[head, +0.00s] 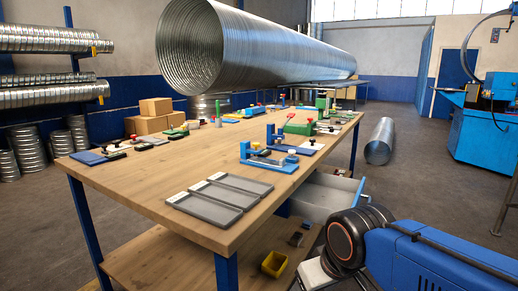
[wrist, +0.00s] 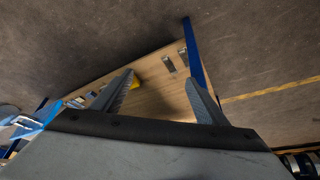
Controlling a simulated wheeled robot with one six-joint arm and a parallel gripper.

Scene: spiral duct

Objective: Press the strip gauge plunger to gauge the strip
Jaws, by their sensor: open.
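A blue fixture (head: 268,158) with upright posts stands near the right edge of the workbench in the head view. My gripper (wrist: 160,78) is open and empty in the wrist view, over the lower shelf, apart from the bench top devices. It does not show clearly in the head view.
The wooden workbench (head: 140,187) carries grey trays (head: 205,202) in front and cardboard boxes (head: 155,107) behind. An open drawer (head: 325,196) juts out on the right. A yellow bin (head: 274,264) sits on the lower shelf. A large spiral duct (head: 270,50) is behind; floor to the right is partly clear.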

